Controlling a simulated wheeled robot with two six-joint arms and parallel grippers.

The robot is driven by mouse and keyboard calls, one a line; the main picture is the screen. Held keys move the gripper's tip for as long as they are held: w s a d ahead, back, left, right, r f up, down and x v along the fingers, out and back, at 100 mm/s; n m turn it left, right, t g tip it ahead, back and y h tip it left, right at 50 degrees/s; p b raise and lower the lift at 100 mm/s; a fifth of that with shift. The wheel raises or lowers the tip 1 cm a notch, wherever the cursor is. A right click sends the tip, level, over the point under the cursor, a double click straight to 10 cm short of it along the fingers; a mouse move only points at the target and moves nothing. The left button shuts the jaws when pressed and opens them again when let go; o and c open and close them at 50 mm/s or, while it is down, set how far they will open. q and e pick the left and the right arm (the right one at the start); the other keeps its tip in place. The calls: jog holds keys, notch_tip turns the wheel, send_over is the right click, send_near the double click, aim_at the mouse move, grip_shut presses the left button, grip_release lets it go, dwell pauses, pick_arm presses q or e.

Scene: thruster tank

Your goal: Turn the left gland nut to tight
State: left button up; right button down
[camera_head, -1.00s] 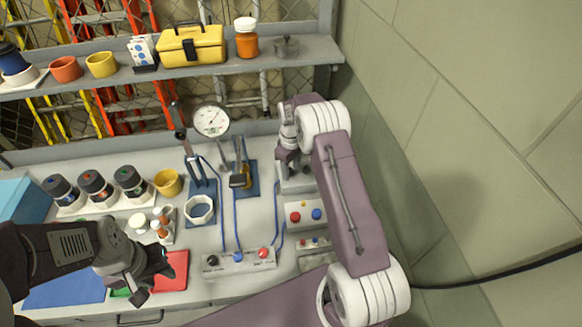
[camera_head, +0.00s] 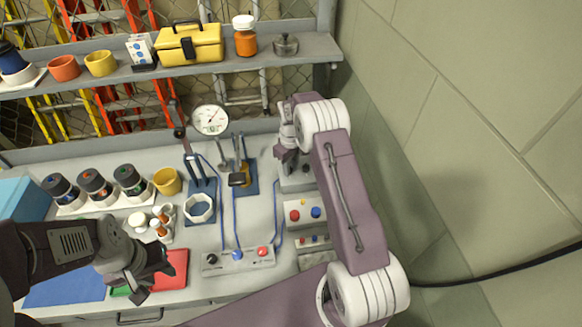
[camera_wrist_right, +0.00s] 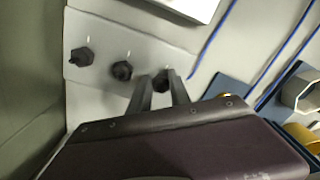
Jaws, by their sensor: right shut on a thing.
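The gland panel is a light plate (camera_wrist_right: 100,48) with three dark nuts in a row. In the right wrist view the far nut (camera_wrist_right: 82,57) and the middle nut (camera_wrist_right: 122,70) stand free. The third nut (camera_wrist_right: 163,80), nearest the blue hoses, is between the fingers of my right gripper (camera_wrist_right: 160,92), which is shut on it; this view is turned about, so it appears to be the left one. My left gripper (camera_head: 155,279) is open and empty near the front edge.
A button box (camera_head: 305,213) and a switch box (camera_head: 238,258) with blue hoses lie in front of the panel. A white octagonal ring (camera_head: 199,208) and a yellow cup (camera_head: 167,181) stand to the left. The tiled wall (camera_head: 480,150) is close on the right.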

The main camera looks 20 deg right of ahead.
jog(key=m, duration=0.4)
jog(key=shift+a, duration=0.15)
jog(key=m, duration=0.5)
jog(key=shift+w+a+r, duration=0.1)
jog(key=shift+w+a, duration=0.05)
jog(key=m, duration=0.4)
jog(key=shift+w+a+m, duration=0.1)
jog(key=shift+m, duration=0.2)
jog(key=shift+w+m, duration=0.2)
jog(key=shift+m, duration=2)
jog(key=c, duration=1.3)
grip_release()
jog(key=shift+o, duration=0.5)
jog(key=shift+s, duration=0.1)
